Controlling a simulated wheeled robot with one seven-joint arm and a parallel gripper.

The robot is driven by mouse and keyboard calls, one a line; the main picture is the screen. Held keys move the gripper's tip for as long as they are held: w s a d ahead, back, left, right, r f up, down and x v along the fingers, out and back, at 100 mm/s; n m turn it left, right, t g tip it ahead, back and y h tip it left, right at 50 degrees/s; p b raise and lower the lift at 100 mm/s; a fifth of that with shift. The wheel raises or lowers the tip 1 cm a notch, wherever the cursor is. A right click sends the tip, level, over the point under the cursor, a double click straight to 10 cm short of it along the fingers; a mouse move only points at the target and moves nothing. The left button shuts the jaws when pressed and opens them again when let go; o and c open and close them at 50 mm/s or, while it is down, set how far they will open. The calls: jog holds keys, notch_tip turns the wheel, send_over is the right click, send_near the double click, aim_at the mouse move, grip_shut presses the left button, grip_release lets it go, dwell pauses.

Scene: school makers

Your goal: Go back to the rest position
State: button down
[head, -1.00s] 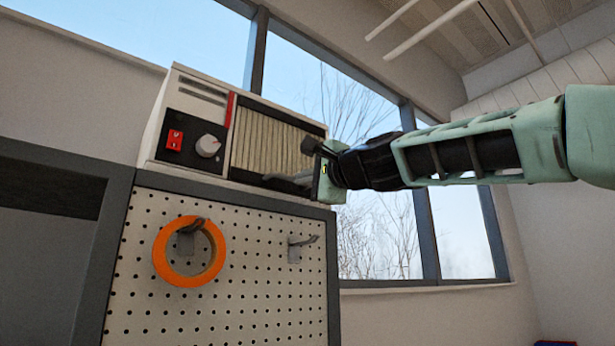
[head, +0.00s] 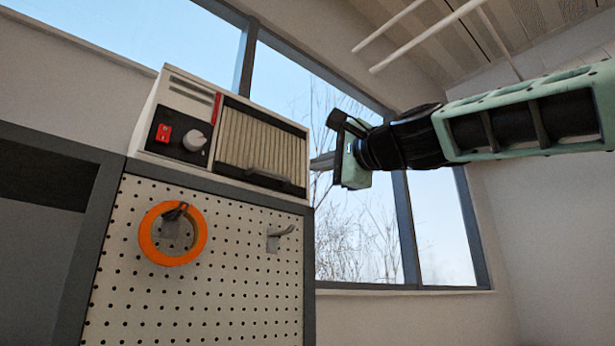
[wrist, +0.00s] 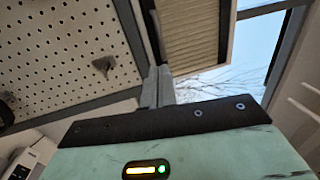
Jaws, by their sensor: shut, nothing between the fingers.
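My gripper (head: 322,162) is raised in front of the window, just right of the white box-shaped device with a beige pleated front (head: 228,130). Its fingers are together and hold nothing. In the wrist view the fingers (wrist: 158,88) show as a narrow grey pair at the centre, in front of the frame edge below the device (wrist: 198,32). I cannot tell whether the fingertips touch the device in the head view.
A white pegboard (head: 200,270) in a grey frame stands below the device. An orange ring (head: 146,240) hangs on one hook, and another hook (head: 280,238) is empty. The window (head: 440,220) lies behind my arm. Open air surrounds the arm at right.

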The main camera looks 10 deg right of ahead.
jog(key=shift+v, duration=0.9)
